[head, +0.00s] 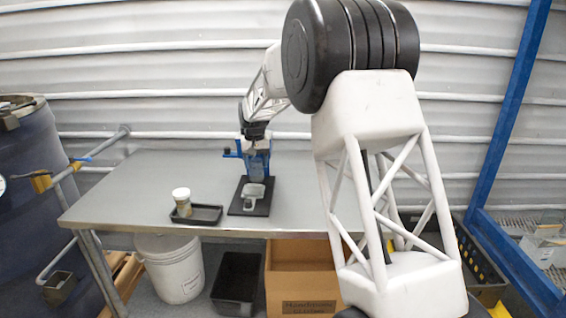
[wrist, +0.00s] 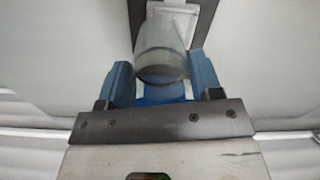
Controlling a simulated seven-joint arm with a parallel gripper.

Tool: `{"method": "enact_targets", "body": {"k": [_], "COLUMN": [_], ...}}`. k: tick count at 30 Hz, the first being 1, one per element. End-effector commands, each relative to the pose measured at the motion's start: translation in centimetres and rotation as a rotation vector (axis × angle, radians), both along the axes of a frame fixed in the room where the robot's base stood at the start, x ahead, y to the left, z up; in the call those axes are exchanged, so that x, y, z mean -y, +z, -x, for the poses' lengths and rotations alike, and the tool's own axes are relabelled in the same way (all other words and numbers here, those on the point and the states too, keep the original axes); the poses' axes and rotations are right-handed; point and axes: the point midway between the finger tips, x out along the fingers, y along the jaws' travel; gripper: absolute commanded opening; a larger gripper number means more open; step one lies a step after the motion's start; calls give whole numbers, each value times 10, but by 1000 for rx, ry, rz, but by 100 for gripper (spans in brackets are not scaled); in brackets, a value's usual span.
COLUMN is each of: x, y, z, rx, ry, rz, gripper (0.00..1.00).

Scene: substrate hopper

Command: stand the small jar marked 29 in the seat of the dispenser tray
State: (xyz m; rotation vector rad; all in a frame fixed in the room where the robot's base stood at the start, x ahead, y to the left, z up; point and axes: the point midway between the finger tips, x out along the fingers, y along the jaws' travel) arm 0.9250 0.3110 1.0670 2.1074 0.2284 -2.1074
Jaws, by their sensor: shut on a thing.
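My gripper (wrist: 160,80) has blue fingers on either side of a clear, greyish jar (wrist: 160,48) and is shut on it. No number on this jar shows. In the head view my gripper (head: 256,152) is over the back part of the dispenser's dark base (head: 236,207), with blue parts crowded together there; I cannot separate fingers from dispenser. The light grey dispenser tray (head: 254,190) lies on the base, in front of and below the gripper. In the wrist view, the dark base (wrist: 207,14) shows beyond the jar, which partly hides it. The jar appears apart from the tray.
A white-lidded jar (head: 182,199) stands in a shallow black tray (head: 207,214) left of the base; its mark is unreadable. The grey bench (head: 130,185) is otherwise mostly clear. A bucket (head: 170,270), black bin (head: 236,283) and cardboard box (head: 300,280) sit below.

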Motion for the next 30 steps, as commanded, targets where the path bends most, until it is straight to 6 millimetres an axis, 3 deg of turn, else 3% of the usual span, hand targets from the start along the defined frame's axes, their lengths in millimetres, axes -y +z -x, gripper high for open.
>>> {"method": "enact_targets", "body": {"k": [3,9,30], "x": [-40,-87,-192], "y": [-1,-3,-6], "z": [-3,-10,-47], "rx": [0,0,1], "ry": [9,1,-92], "rz": [0,0,0], "gripper": [42,42,42]}}
